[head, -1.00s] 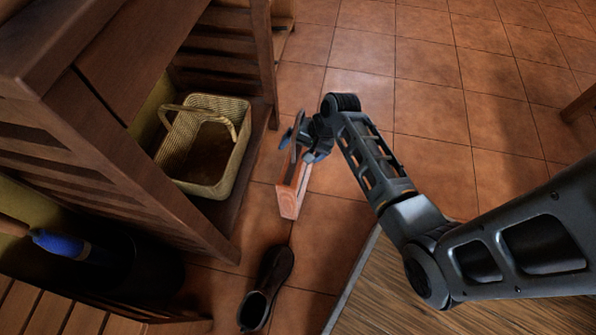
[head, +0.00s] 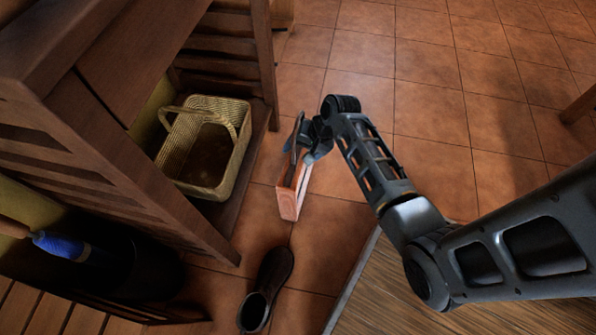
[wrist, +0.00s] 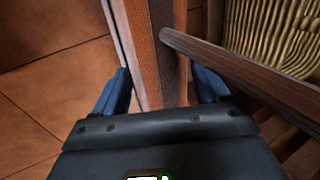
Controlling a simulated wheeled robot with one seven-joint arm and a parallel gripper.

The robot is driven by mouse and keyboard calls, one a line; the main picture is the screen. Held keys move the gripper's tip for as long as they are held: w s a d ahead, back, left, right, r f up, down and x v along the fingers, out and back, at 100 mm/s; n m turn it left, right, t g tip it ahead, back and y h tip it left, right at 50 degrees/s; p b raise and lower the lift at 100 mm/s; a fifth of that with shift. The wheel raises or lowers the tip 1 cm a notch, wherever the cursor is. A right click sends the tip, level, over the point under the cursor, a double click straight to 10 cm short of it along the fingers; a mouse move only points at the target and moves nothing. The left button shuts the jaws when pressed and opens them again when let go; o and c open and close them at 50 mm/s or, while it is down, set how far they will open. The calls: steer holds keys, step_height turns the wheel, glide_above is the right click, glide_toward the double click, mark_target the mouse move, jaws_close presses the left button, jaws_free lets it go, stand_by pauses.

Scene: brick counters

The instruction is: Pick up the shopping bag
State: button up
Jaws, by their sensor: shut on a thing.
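The shopping bag (head: 288,203) is a narrow, orange-pink bag standing on the tiled floor beside the wooden shelf. A thin brown handle loop rises at its top in the head view. My gripper (head: 308,146) is at the bag's upper part, reaching down from above. In the wrist view the bag (wrist: 150,50) runs up between the two blue fingers of my gripper (wrist: 161,88), which are shut on it. A brown bar, seemingly the handle, slants to the right there. The exact contact is partly hidden.
A wicker basket (head: 190,178) sits on the low shelf (head: 228,212) left of the bag. A wooden surface (head: 400,295) lies at lower right. Open tiled floor (head: 440,90) extends behind and right.

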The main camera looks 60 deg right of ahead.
steer(key=shift+r, duration=0.1)
steer(key=shift+r+p, duration=0.4)
steer(key=shift+r, duration=0.1)
jaws_close()
step_height(320, 180, up, 4)
steer(key=shift+s+f+p, duration=0.1)
steer(key=shift+p, duration=1.15)
steer(key=s+d+r+p, duration=0.2)
steer(key=s+r+p, duration=0.2)
steer(key=s, duration=0.7)
step_height(320, 180, up, 2)
steer(key=shift+d+p, duration=0.15)
steer(key=shift+p, duration=0.15)
steer(key=shift+s, duration=0.1)
steer(key=shift+r, duration=0.1)
